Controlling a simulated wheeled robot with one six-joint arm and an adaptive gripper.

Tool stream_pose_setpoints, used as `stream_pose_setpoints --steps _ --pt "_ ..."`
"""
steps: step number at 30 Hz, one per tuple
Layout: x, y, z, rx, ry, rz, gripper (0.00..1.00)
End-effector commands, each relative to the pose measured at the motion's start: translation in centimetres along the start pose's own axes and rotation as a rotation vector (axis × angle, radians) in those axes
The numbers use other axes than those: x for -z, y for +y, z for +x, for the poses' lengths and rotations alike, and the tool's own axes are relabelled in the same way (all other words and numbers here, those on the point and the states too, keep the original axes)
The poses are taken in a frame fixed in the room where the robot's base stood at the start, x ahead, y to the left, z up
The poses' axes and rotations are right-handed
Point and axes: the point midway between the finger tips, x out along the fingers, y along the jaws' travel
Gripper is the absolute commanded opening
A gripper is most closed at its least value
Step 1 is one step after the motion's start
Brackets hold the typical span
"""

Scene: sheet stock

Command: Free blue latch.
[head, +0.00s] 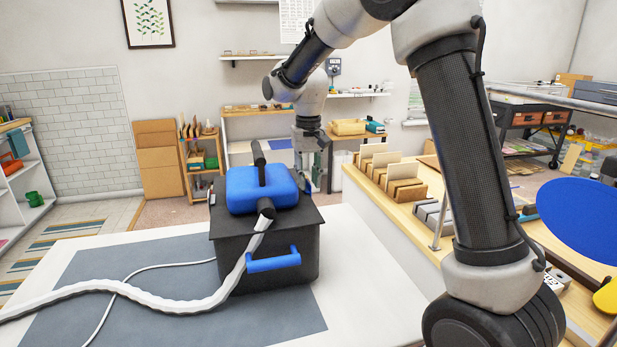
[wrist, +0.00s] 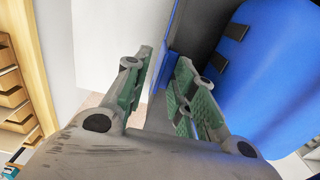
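A black box-shaped machine (head: 232,262) with a rounded blue top (head: 245,192) stands on the table. A blue handle bar (head: 273,263) is on its near face. My gripper (head: 315,168) is down at the machine's far right side, its lower part partly hidden. In the wrist view my gripper (wrist: 160,88) has its two green-padded fingers apart, with the machine's blue top (wrist: 265,80) to their right. A narrow blue strip (wrist: 173,40) shows against a dark surface beyond the gap between the fingers. I cannot tell whether it is the latch or whether a finger touches it.
A pale ribbed hose (head: 150,297) runs from the machine's front across the grey mat (head: 75,270), with a thin white cable (head: 105,315) beside it. A wooden bench (head: 385,210) with card boxes stands on the right. The table's right part (head: 365,270) is clear.

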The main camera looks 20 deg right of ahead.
Motion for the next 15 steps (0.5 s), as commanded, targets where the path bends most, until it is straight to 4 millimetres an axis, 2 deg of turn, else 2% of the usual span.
stream_pose_setpoints --steps 2,6,15 --pt "0.00 0.00 -0.02 0.000 0.000 0.000 0.24" --pt "0.00 0.00 -0.04 0.000 0.000 0.000 0.00" --pt "0.01 0.07 -0.06 0.006 0.001 0.001 0.00"
